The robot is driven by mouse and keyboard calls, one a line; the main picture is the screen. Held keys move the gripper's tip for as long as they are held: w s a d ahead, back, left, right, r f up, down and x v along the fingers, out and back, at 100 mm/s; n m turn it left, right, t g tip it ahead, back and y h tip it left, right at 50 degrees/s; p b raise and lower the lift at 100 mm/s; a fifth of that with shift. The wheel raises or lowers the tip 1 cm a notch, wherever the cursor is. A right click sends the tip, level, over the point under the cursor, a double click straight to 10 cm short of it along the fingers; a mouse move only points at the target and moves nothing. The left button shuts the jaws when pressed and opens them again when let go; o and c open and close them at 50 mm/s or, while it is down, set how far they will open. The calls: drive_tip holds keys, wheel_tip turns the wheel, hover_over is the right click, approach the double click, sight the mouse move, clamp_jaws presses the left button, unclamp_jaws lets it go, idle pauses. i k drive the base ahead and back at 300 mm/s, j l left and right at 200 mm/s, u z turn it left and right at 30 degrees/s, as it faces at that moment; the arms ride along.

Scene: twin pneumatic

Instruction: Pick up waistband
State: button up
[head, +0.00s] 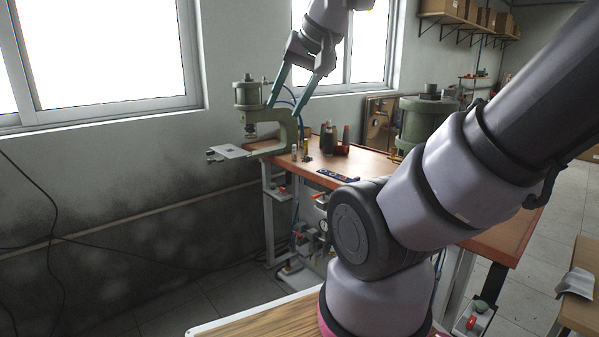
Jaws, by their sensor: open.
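My gripper (284,108) hangs from the upper middle of the head view, pointing down. Its two teal fingers are apart with nothing between them. In the picture the fingers overlap the green press (289,130) at the table's far left end; I cannot tell how far apart in depth they are. I cannot make out a waistband for sure. A dark strip (335,175) with small coloured marks lies flat on the orange-brown table (372,164), below and right of the gripper. A grey folded piece (577,281) lies at the far right edge.
Several small bottles and cylinders (328,140) stand right of the press. A second green press (422,122) stands further right. My arm covers much of the table's right part. A wooden surface (262,324) shows at the bottom. Windows and a wall are behind.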

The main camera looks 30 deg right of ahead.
sight(336, 176)
drive_tip(key=i+j+z, duration=0.1)
drive_tip(key=i+z, duration=0.4)
drive_tip(key=i+j+z, duration=0.25)
drive_tip(key=z, duration=0.2)
drive_tip(key=i+j+z, duration=0.35)
drive_tip(key=z, duration=0.15)
drive_tip(key=i+j+z, duration=0.25)
drive_tip(key=j+z, duration=0.2)
